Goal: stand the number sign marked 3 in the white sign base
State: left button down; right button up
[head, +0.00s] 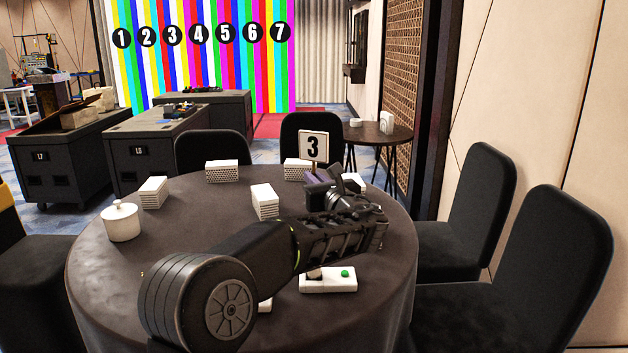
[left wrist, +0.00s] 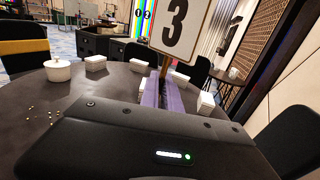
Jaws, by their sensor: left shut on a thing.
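The number sign marked 3 (head: 313,147) is a white card with a black 3 on a thin post, roughly upright above the far part of the round table. My left gripper (head: 318,178) has purple fingers and is shut on the sign's post. In the left wrist view, the sign (left wrist: 181,25) stands up from between the fingers of the left gripper (left wrist: 163,92). I cannot pick out the white sign base for certain among the white pieces on the table. My arm hides part of the tabletop. My right gripper is not in view.
The dark round table (head: 105,270) carries several white blocks, a lidded white pot (head: 121,222) and a white flat piece (head: 328,283) with a green spot. Black chairs (head: 545,270) stand around it. The tabletop's left-middle is mostly clear.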

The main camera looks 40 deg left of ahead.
pick_arm(q)
jog(key=shift+f, duration=0.1)
jog(key=shift+f+b, duration=2.9)
jog(key=shift+f, duration=0.5)
jog(key=shift+f+b, duration=2)
jog(key=shift+f, duration=1)
jog(key=shift+f+b, duration=1.6)
jog(key=shift+f, duration=0.25)
jog(key=c, duration=1.5)
grip_release()
